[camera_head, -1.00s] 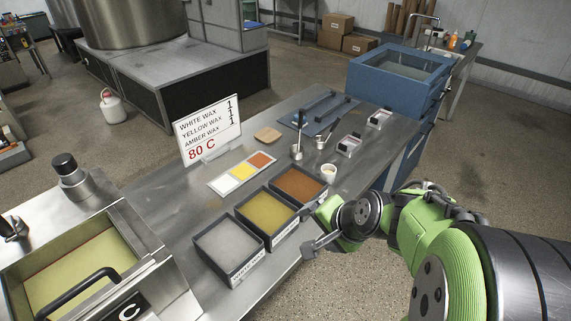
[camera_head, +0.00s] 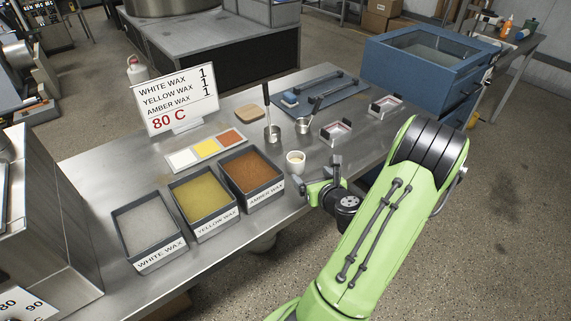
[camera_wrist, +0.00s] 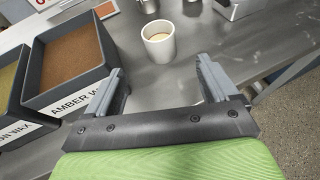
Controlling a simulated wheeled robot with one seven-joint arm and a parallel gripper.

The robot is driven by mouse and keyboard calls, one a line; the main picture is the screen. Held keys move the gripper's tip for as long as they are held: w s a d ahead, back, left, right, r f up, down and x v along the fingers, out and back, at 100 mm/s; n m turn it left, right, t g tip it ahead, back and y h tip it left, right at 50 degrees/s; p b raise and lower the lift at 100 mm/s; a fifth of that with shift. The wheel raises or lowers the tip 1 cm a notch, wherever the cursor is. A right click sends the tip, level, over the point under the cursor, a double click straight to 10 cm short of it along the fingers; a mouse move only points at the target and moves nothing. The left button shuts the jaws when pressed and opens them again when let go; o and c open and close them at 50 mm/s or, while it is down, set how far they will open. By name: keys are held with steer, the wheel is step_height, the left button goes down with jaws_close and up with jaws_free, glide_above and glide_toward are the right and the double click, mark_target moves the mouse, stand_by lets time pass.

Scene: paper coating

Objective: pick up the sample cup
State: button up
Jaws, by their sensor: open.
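The white sample cup (camera_head: 295,163) stands upright on the steel table, just right of the amber wax tray (camera_head: 252,174). In the wrist view the cup (camera_wrist: 159,49) holds something pale and sits ahead of my fingertips, roughly centred between them. My gripper (camera_head: 317,173) is beside the cup on its near right side. In the wrist view my gripper (camera_wrist: 160,76) has its two fingers wide apart with nothing between them. The cup appears apart from both fingers.
The yellow wax tray (camera_head: 205,203) and white wax tray (camera_head: 149,229) stand left of the amber one. Two metal dippers (camera_head: 272,135) (camera_head: 304,126) and a small square holder (camera_head: 335,132) stand beyond the cup. The wax sign (camera_head: 177,99) stands farther left.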

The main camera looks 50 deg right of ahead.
mark_target(293, 158)
steer(key=shift+w+d+f, duration=0.1)
steer(key=shift+w+f, duration=0.15)
steer(key=shift+w, duration=0.35)
steer(key=p+x, duration=0.1)
steer(key=x, duration=1.3)
steer(key=shift+w+d+r+p, duration=0.1)
steer(key=shift+w+d+p, duration=0.15)
steer(key=shift+p, duration=0.15)
steer(key=shift+s, duration=0.1)
steer(key=shift+c, duration=0.5)
steer(key=c, duration=1)
